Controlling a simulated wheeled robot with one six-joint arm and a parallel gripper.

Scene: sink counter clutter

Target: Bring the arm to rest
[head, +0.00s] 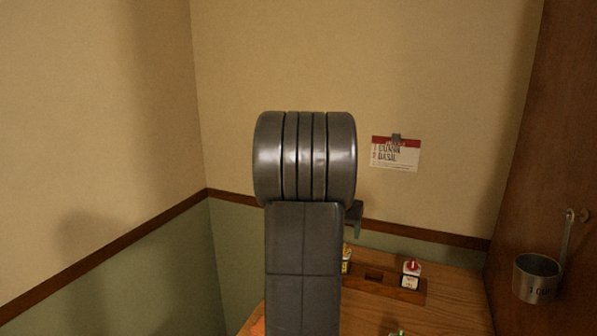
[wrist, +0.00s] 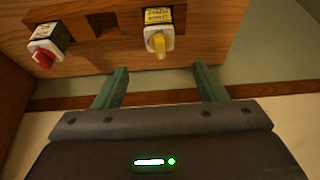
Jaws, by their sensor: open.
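My arm rises in the middle of the head view and hides much of the counter behind it. My gripper (wrist: 160,88) shows in the wrist view with its two green fingers wide apart and nothing between them. It is open. In the head view only a small part of it shows, to the right of my arm. Past the fingers in the wrist view is a wooden rack (wrist: 112,60) holding a yellow-topped bottle (wrist: 158,40) and a red-topped bottle (wrist: 45,48). The fingers appear apart from both bottles.
The wooden counter (head: 455,305) lies at the lower right, with the rack (head: 375,279) and red-topped bottle (head: 411,276) on it. A metal measuring cup (head: 537,278) hangs on the wooden panel (head: 530,170) at right. A card (head: 396,155) is on the back wall.

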